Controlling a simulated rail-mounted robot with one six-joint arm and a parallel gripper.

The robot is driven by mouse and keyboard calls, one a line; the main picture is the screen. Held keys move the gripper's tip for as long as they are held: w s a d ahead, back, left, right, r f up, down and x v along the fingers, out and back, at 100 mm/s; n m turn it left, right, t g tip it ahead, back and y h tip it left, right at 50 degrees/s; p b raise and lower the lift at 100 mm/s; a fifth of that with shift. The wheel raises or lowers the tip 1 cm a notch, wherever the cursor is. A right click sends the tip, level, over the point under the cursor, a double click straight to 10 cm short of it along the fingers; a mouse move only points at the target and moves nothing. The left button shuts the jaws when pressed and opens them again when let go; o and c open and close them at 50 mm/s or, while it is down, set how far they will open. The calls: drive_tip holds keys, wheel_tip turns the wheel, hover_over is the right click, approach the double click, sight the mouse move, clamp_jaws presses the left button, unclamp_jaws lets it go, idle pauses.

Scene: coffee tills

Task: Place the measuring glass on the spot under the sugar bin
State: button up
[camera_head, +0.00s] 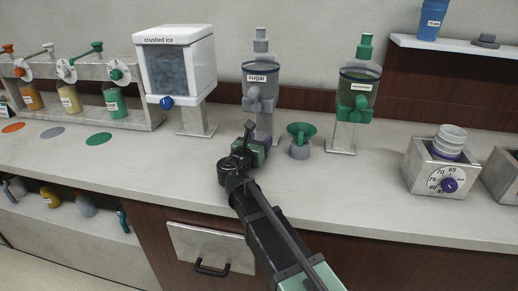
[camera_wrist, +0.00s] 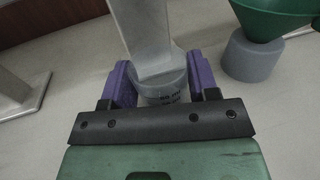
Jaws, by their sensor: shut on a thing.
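My gripper (camera_head: 250,148) is at the foot of the sugar bin (camera_head: 261,72), whose label reads "sugar". In the wrist view my gripper (camera_wrist: 161,82) has its purple fingers on both sides of the measuring glass (camera_wrist: 163,91), a clear vessel with small print on its side, and is shut on it. In the head view my gripper and arm hide the glass. A pale upright post (camera_wrist: 143,35) stands just beyond the glass in the wrist view and overlaps its rim there. The spot under the bin is mostly hidden; I cannot tell whether the glass touches it.
A green funnel on a grey holder (camera_head: 300,140) stands close on the right of my gripper. The crushed ice dispenser (camera_head: 177,72) is left of the sugar bin and a green-topped dispenser (camera_head: 358,88) is right of it. The counter front is mostly clear.

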drive_tip(key=shift+r, duration=0.15)
drive_tip(key=shift+f, duration=0.2)
drive_tip(key=o, duration=0.9)
drive_tip(key=shift+r, duration=0.2)
drive_tip(key=v, duration=1.2)
drive_tip(key=shift+s, duration=0.1)
